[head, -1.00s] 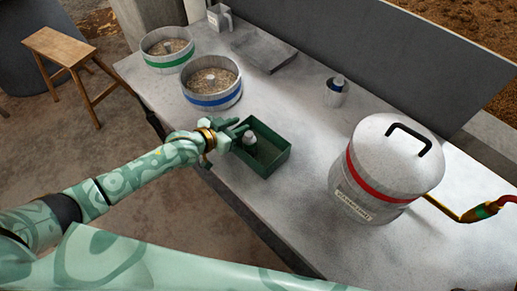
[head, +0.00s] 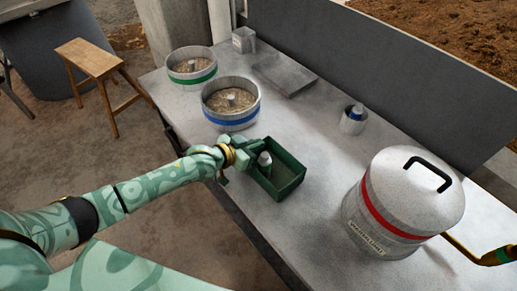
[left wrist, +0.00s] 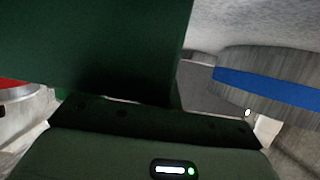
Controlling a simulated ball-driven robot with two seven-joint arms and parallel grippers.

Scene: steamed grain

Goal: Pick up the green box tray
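The green box tray (head: 292,188) stands on the grey table near its front edge in the head view. A small grey-and-white container with a dark green band (head: 264,160) is at the tray's left end, inside it as far as I can tell. My left gripper (head: 248,153) is at the tray's left end wall, with its fingers close to the rim. In the left wrist view, a dark green wall of the tray (left wrist: 90,45) fills the upper left, right against the gripper. The fingertips are hard to make out, so their closing is unclear.
A steamer ring with a blue band (head: 231,118) and one with a green band (head: 191,78) hold grain behind the tray. A large lidded pot with a red band (head: 375,215) stands at right. Table between is clear.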

